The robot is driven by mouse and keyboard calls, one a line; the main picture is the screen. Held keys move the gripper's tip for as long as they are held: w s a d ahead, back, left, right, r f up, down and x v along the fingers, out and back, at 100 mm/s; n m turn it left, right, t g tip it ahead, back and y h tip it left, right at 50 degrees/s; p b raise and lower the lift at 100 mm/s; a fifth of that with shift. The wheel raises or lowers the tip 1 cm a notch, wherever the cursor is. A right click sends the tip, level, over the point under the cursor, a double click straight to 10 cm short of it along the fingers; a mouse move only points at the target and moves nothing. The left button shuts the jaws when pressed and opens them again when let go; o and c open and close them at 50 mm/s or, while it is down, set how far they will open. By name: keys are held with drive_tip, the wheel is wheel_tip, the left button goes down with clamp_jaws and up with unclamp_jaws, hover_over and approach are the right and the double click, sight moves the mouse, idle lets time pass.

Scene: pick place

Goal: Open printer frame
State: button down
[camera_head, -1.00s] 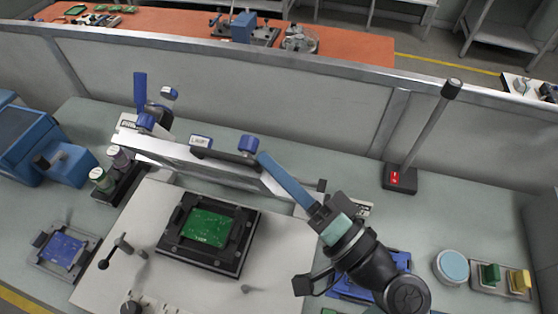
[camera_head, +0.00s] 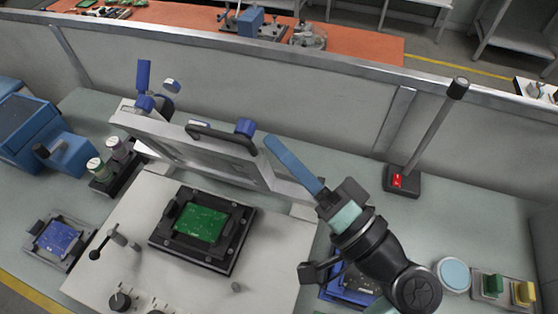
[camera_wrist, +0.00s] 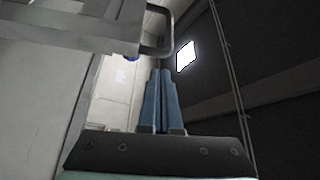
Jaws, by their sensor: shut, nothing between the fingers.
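The printer frame (camera_head: 205,150) is a light metal frame hinged at the back of the printer. It stands tilted up, with its underside facing the front. My gripper (camera_head: 272,145) has blue fingers, shut and empty, beside the frame's right end. The fingers also show in the wrist view (camera_wrist: 161,85), with the frame's edge and handle (camera_wrist: 158,30) at upper left. I cannot tell whether the fingers touch the frame. A green circuit board (camera_head: 201,222) lies in a black holder (camera_head: 225,262) on the printer bed.
A signal pole (camera_head: 432,135) with a red-switch base stands at the right. A blue machine (camera_head: 45,140) is at the left. A grey partition (camera_head: 320,115) runs behind the bench.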

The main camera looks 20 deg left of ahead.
drive_tip(key=b+v, duration=0.2)
drive_tip(key=v, duration=0.7)
